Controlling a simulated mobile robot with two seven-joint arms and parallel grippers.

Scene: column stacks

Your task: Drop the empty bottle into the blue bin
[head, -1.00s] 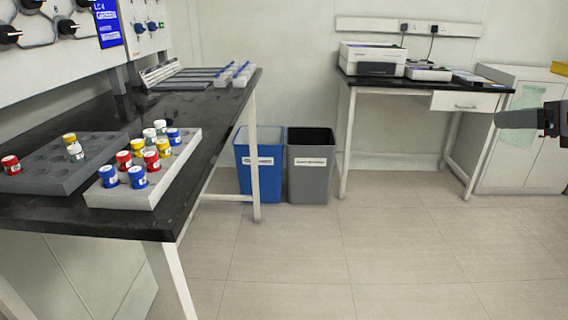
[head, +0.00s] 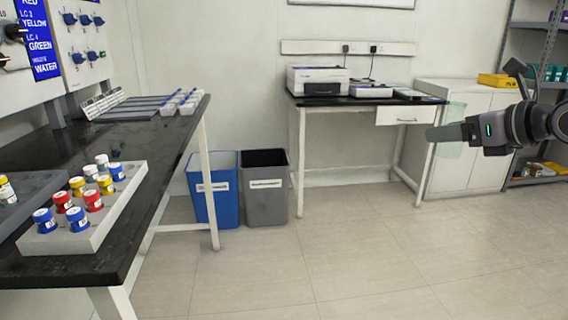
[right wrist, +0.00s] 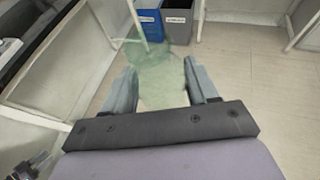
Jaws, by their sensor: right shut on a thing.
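My right gripper (head: 446,132) is at the right of the head view, in the air, shut on a pale green see-through bottle (head: 453,115). In the right wrist view the bottle (right wrist: 160,77) sits between the two fingers of my right gripper (right wrist: 163,88). The blue bin (head: 214,196) stands on the floor beside the black bench, well to the left of the bottle in the head view. It also shows at the top of the right wrist view (right wrist: 148,19). Its inside is mostly hidden.
A grey bin (head: 265,195) stands right of the blue bin. The black bench (head: 150,140) on the left holds a white rack (head: 100,225) of coloured-lid jars. A back table (head: 340,101) carries a printer (head: 319,80). The tiled floor (head: 350,260) is clear in the middle.

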